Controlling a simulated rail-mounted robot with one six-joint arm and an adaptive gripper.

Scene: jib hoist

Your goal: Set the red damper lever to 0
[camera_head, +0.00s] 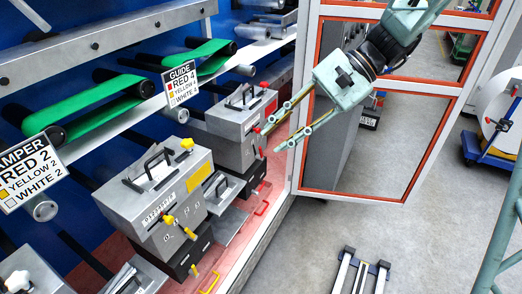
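A grey box (228,122) with a red label (271,106) stands at the centre of the head view. A small red lever tip (257,130) shows on its front right, beside my fingertips; I cannot tell whether it is the damper lever, and its scale is too small to read. My gripper (271,140) reaches in from the upper right. Its two long fingers are apart, with the tips close to the front of this box. I cannot tell whether they touch the lever.
A similar grey box (150,205) with yellow levers stands nearer, and another grey box (25,270) is at lower left. A damper sign (30,172) and a guide sign (182,82) hang above. A red-edged glass door (375,150) stands open at right.

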